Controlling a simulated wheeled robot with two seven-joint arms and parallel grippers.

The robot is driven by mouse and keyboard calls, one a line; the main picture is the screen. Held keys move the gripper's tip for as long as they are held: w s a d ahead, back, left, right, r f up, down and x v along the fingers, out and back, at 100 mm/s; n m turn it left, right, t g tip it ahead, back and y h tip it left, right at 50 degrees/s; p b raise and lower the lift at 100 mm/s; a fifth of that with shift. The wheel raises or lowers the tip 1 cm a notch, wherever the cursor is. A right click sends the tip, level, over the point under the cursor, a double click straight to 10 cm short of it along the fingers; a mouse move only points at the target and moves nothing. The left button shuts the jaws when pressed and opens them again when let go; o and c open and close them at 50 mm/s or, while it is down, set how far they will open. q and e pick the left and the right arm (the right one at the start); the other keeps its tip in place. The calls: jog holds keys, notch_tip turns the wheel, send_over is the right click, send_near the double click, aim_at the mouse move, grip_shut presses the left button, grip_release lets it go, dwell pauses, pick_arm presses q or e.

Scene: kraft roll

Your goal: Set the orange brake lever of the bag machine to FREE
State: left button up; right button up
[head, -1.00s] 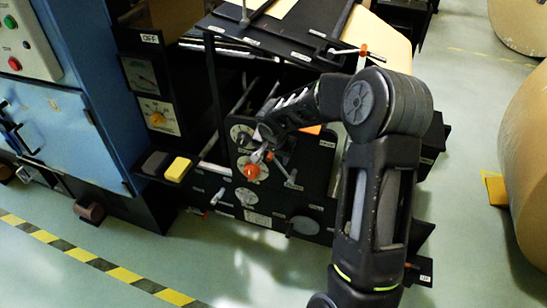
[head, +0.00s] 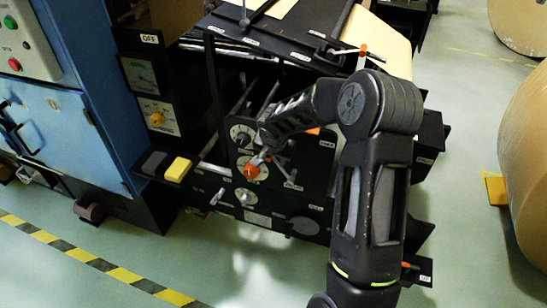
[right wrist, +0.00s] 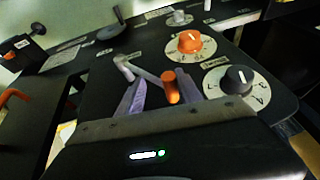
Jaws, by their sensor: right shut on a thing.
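The orange-gripped brake lever (right wrist: 171,88) has a pale metal arm and shows between the fingers in the right wrist view. My right gripper (right wrist: 158,80) is shut on the lever, with the orange grip against its right-hand finger. In the head view, my right gripper (head: 262,157) is at the black side panel (head: 318,178) of the bag machine, just by the orange dial knob. The lever is mostly hidden there by my gripper and arm. The marks around the lever are too small to read. My left gripper is not in view.
An orange knob (right wrist: 189,42) on a white dial and a black knob (right wrist: 237,80) on another dial sit close to the gripper. A yellow button block (head: 178,169) is left of the panel. A large paper roll (head: 530,170) stands at the right.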

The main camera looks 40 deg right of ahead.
jog(key=shift+w+a+r, duration=0.1)
jog(key=shift+w+a, duration=0.05)
jog(key=shift+a, duration=0.05)
grip_shut()
